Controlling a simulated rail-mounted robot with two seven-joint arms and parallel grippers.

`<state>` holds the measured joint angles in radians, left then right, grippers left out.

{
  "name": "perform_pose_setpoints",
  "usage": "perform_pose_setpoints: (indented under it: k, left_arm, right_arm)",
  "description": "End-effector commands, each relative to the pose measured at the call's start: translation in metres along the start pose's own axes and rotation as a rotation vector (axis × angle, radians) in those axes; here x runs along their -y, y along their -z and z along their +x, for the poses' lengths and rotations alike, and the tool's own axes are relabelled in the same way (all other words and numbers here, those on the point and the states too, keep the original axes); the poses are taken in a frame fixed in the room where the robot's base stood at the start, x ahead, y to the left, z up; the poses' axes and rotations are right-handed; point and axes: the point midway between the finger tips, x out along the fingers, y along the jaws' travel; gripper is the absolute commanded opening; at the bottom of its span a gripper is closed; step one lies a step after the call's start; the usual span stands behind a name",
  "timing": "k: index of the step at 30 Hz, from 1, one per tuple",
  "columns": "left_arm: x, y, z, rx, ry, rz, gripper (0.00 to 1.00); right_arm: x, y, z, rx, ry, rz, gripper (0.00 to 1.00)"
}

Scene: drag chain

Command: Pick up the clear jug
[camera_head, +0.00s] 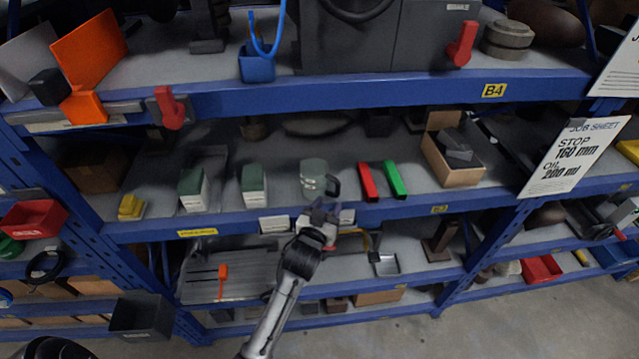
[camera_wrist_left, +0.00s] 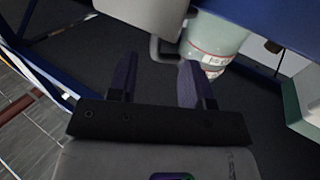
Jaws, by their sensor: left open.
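The clear jug (camera_head: 314,180) looks grey-green and translucent. It stands upright near the front of the middle shelf, its handle toward the right in the head view. My left gripper (camera_head: 324,208) is open and empty, just in front of and below the jug. In the left wrist view its two fingers (camera_wrist_left: 158,75) point toward the jug's handle side. I cannot tell whether they touch it.
Two green-and-white boxes (camera_head: 254,185) stand left of the jug. A red bar (camera_head: 367,181) and a green bar (camera_head: 395,179) lie to its right. A cardboard box (camera_head: 452,165) is farther right. The blue shelf edge (camera_head: 390,213) runs below, and shelf B4 (camera_head: 380,88) is above.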

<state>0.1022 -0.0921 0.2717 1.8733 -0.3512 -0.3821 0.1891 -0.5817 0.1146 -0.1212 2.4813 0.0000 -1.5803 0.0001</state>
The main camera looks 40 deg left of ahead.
Motion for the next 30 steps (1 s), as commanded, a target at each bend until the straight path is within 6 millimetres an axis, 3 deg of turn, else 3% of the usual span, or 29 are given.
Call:
perform_pose_setpoints:
  k: [13, 24, 30]
  left_arm:
    - [-0.003, 0.000, 0.046, 0.001, 0.000, 0.001, 0.45]
    - [-0.003, -0.001, 0.052, 0.001, -0.001, 0.000, 0.45]
    - [-0.003, -0.001, 0.052, 0.001, -0.001, 0.000, 0.26]
  right_arm:
    - [-0.004, 0.004, -0.011, 0.000, -0.010, -0.010, 0.43]
    - [-0.003, 0.004, -0.011, -0.001, -0.005, -0.003, 0.43]
    - [-0.001, 0.004, -0.011, -0.001, -0.002, 0.001, 0.43]
